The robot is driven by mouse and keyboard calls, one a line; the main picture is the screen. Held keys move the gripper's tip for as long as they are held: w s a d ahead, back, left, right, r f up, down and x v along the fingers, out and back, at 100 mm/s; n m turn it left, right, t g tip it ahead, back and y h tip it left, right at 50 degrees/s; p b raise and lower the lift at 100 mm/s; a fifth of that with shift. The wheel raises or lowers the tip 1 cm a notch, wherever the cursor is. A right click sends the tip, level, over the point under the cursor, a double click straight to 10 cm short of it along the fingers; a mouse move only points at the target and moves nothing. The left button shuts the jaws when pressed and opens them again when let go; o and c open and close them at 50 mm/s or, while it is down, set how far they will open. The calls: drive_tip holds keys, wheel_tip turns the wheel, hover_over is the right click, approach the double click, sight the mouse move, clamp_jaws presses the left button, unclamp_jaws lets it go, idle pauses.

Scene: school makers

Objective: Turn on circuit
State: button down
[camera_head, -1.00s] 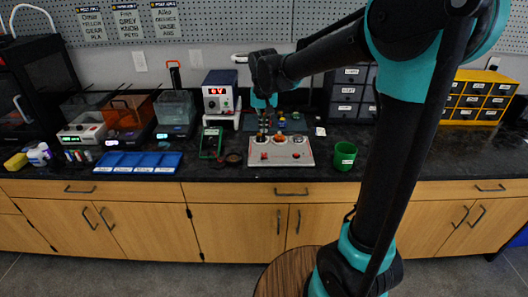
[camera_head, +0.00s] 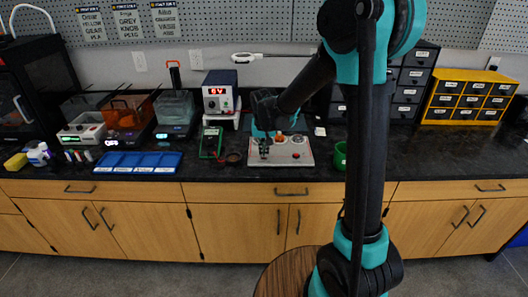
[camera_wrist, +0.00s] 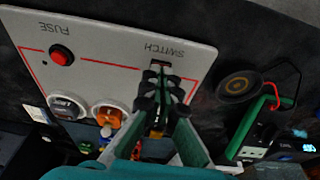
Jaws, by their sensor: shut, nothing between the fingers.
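The circuit board (camera_head: 300,162) is a pale panel on the dark counter. In the wrist view the board (camera_wrist: 120,40) shows a red round button (camera_wrist: 61,55) by the word FUSE, and a SWITCH label (camera_wrist: 165,50). My gripper (camera_head: 264,154) is shut and empty, low over the board's left part. In the wrist view my gripper's fingertips (camera_wrist: 158,80) are at the switch (camera_wrist: 158,66), which they partly hide. I cannot tell whether they touch it or which way it is set. Two round parts, one clear (camera_wrist: 67,107) and one orange (camera_wrist: 107,116), sit on the board.
A green multimeter (camera_head: 210,142) and a dark round disc (camera_head: 233,157) lie left of the board. A power supply (camera_head: 219,104) with a red display stands behind. A green cup (camera_head: 340,157) is at the right, partly behind my arm. A blue tray (camera_head: 138,162) lies further left.

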drive_tip(key=shift+f, duration=0.1)
drive_tip(key=shift+s+f, duration=0.15)
drive_tip(key=shift+f, duration=0.15)
drive_tip(key=shift+w+r, duration=0.4)
drive_tip(key=shift+w, duration=0.3)
idle(0.3)
drive_tip(key=shift+r, duration=0.3)
drive_tip(key=s+v, duration=0.2)
drive_tip(key=v, duration=1.1)
drive_tip(key=shift+f, duration=0.2)
